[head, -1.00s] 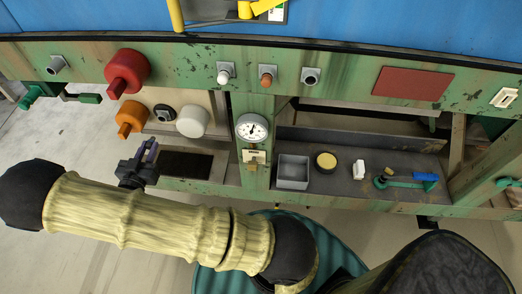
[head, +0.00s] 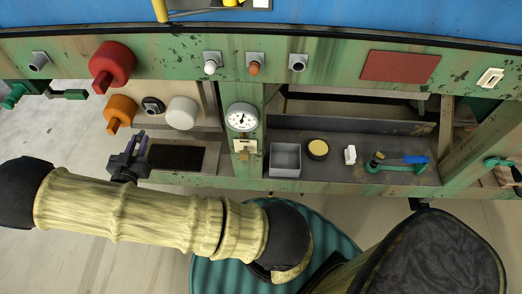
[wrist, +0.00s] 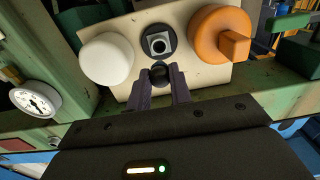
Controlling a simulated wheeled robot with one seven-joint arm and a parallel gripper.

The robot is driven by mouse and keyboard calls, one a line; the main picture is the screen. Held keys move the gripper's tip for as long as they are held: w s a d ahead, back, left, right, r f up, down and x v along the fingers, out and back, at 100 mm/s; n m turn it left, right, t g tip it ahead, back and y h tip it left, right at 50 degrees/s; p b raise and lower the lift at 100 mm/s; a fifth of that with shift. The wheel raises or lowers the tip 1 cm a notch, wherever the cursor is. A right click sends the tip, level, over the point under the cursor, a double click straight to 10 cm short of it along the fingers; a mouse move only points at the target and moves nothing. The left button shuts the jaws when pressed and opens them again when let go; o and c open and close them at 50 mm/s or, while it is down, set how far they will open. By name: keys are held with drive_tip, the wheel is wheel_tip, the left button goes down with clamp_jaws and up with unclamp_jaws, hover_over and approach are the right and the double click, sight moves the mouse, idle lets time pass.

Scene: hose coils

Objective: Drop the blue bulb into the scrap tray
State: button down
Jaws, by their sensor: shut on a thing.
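My gripper (head: 135,146) is at the left of the bench, below the orange knob. In the wrist view my gripper (wrist: 160,78) is shut on a small dark round thing (wrist: 160,74) between its purple-grey fingertips. This looks like the bulb, but it appears almost black, so its blue colour cannot be told. A grey open-topped square box (head: 285,174), likely the scrap tray, stands on the dark shelf to the right of my gripper. It looks empty.
A gauge (head: 241,117) and green post stand between my gripper and the box. A round tin (head: 317,149) is beside the box.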

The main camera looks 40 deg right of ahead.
drive_tip(key=shift+w+d+f, duration=0.1)
drive_tip(key=shift+w+d, duration=0.2)
drive_tip(key=shift+d, duration=0.1)
drive_tip(key=w+d+f+n+t+y, duration=0.1)
drive_tip(key=d+f+n+t+y, duration=0.1)
drive_tip(key=f+y, duration=0.4)
drive_tip(key=w+d+f+n+t+y, duration=0.2)
drive_tip(key=d+f+n+t+y, duration=0.1)
drive_tip(key=d+f+n+y, duration=0.2)
wheel_tip(320, 180, down, 2)
drive_tip(key=shift+f+n+y, duration=0.1)
drive_tip(key=shift+n+y, duration=0.9)
drive_tip(key=shift+n, duration=0.1)
